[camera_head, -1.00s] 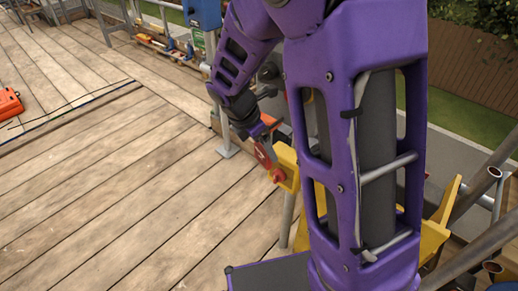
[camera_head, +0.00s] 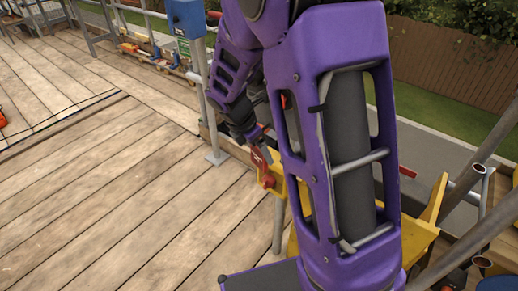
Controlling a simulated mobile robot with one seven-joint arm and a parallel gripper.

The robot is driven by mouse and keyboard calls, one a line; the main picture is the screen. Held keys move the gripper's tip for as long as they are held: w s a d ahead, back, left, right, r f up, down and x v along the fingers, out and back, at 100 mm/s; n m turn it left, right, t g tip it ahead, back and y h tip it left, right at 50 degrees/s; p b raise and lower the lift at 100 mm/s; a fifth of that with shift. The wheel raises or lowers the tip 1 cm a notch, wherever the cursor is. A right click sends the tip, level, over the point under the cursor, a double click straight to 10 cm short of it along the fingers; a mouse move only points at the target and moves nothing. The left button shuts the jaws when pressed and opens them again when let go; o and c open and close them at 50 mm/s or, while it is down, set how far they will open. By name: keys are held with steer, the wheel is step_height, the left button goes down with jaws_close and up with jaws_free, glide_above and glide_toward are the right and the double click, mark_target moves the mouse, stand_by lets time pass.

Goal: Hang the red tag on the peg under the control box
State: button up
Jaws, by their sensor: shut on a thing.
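My gripper (camera_head: 258,139) is at the end of my purple arm, low over the deck edge and partly hidden by the arm. It is shut on a small red tag (camera_head: 258,160), which hangs below the jaws, just above a yellow part with a round red knob. I cannot tell whether the tag touches that part. The blue control box (camera_head: 186,17) is on a grey post at the upper left, apart from the gripper, with a green label below it. I cannot make out a peg under the box.
A yellow frame (camera_head: 423,228) stands behind and right of my arm, with grey scaffold tubes (camera_head: 463,190) at the right. The wooden deck (camera_head: 110,190) is largely clear at left. An orange object (camera_head: 2,117) shows at the left edge. Tools lie along the far edge.

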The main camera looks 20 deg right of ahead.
stand_by(0.3)
steer(key=o, duration=1.3)
steer(key=shift+o, duration=0.2)
